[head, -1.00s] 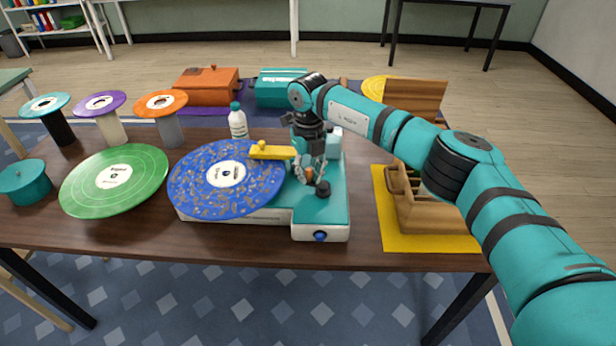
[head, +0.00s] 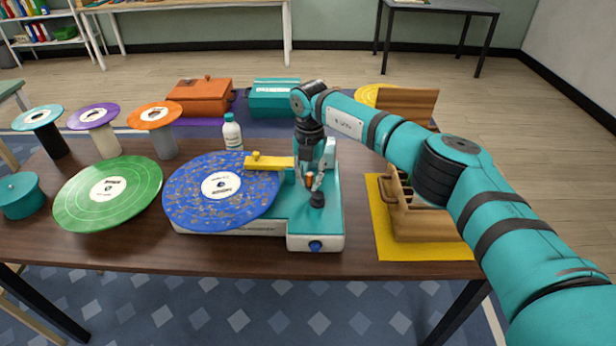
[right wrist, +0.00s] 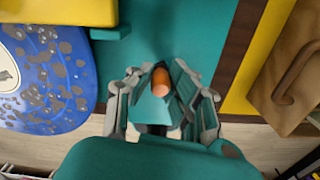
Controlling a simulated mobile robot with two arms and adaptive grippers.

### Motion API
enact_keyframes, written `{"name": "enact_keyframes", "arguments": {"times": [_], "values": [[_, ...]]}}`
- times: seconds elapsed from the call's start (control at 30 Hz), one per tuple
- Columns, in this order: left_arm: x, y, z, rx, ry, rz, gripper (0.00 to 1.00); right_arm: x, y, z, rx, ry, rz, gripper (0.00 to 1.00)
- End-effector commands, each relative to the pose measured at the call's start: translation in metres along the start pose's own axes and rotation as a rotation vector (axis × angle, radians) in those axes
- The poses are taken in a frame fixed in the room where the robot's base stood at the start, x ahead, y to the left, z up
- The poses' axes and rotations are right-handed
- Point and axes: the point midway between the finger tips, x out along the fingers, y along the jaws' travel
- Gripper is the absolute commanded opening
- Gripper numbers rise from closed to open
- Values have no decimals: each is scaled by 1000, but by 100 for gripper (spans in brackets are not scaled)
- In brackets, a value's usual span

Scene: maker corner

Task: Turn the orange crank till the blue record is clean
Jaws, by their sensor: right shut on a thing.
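The blue record (head: 205,208) lies on the teal and white cleaning machine (head: 272,226), with many brown-grey dirt specks on its surface. It also shows at the left of the right wrist view (right wrist: 45,85). A yellow arm (head: 268,162) reaches over the record's far edge. The orange crank handle (right wrist: 161,82) stands between the fingers of my right gripper (right wrist: 160,100). My right gripper is shut on it, above the machine's right side; in the head view the fingers mostly hide the crank (head: 310,180). My left gripper is not in view.
A green record (head: 140,190) lies left of the machine. A white bottle (head: 232,133) stands behind it. A wooden rack (head: 420,222) stands on a yellow mat (head: 386,245) at the right. Three records on stands and a teal pot (head: 20,195) are at the left.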

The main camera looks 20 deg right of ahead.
Motion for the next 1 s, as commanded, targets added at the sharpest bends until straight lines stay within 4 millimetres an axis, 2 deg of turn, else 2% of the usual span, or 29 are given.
{"name": "enact_keyframes", "arguments": {"times": [0.57,0.6,0.77,1.0], "values": [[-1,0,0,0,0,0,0,-4,0,3,31,-7,5,0],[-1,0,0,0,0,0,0,-4,0,3,31,-7,5,21],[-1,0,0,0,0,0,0,-2,0,2,30,-4,3,41],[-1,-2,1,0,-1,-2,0,-1,-1,1,29,-2,2,41]]}}
